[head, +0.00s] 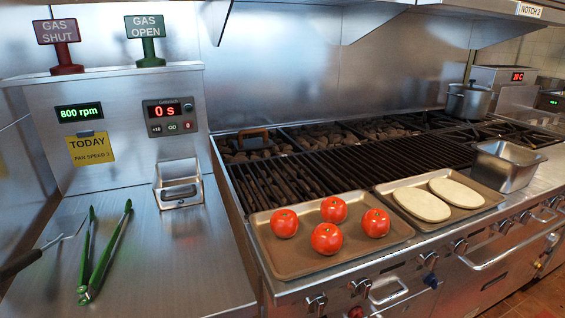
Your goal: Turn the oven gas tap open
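A red GAS SHUT sign (57,32) and a green GAS OPEN sign (145,27) stand side by side on the steel panel at the back left. Neither of my grippers is in view.
A tray (262,243) of several tomatoes and a tray (462,212) with two pale flat ovals lie along the grill's front. Green tongs (103,262) and a dark-handled utensil (20,264) lie on the left counter. Oven handles (505,252) project below the knobs.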

